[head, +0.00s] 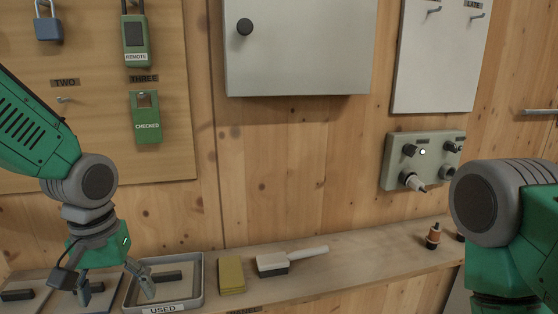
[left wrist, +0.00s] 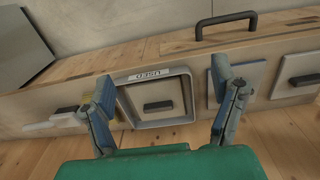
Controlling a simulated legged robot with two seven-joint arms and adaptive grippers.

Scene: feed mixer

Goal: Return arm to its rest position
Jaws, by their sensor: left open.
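My left arm comes in from the left in the head view, with its gripper (head: 115,288) pointing down at the shelf, beside and over the left edge of the grey tray labelled USED (head: 196,299). In the left wrist view the two fingers (left wrist: 165,105) are spread wide with nothing between them, and the tray (left wrist: 186,107) with a dark block in it shows beyond them. My right arm shows at the right edge of the head view, green with a grey joint; its gripper is out of the picture.
A control box (head: 425,160) and a grey cabinet (head: 297,50) are on the wooden wall. A green CHECKED tag (head: 145,117) hangs on the board at upper left.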

